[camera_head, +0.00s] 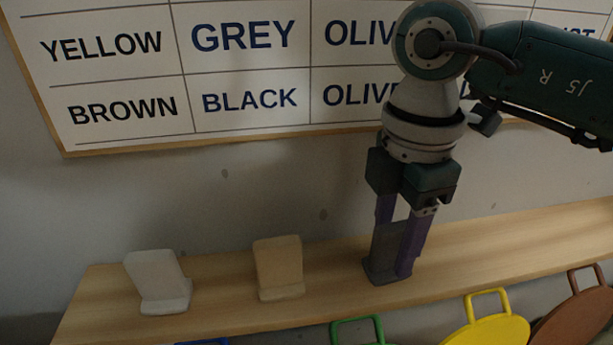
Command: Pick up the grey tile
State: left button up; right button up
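The grey tile (387,244) is a dark grey upright slab with a low foot, standing on the wooden shelf (225,316) right of the middle. My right gripper (398,243) points down over it with two purple fingers. One finger goes down behind the tile's upper left; the other runs down along its right side, in front. The tile sits between the fingers, but I cannot tell whether both press on it. Its foot appears to rest on the shelf. My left gripper is not in view.
A whitish tile (157,280) and a tan tile (279,266) stand on the shelf to the left. A board with colour words (140,77) hangs behind. Green (357,325), yellow (488,330) and brown (575,318) handled items line the front. The shelf's right part is clear.

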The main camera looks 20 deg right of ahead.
grip_shut()
jog(key=shift+r, duration=0.1)
dwell(0.7)
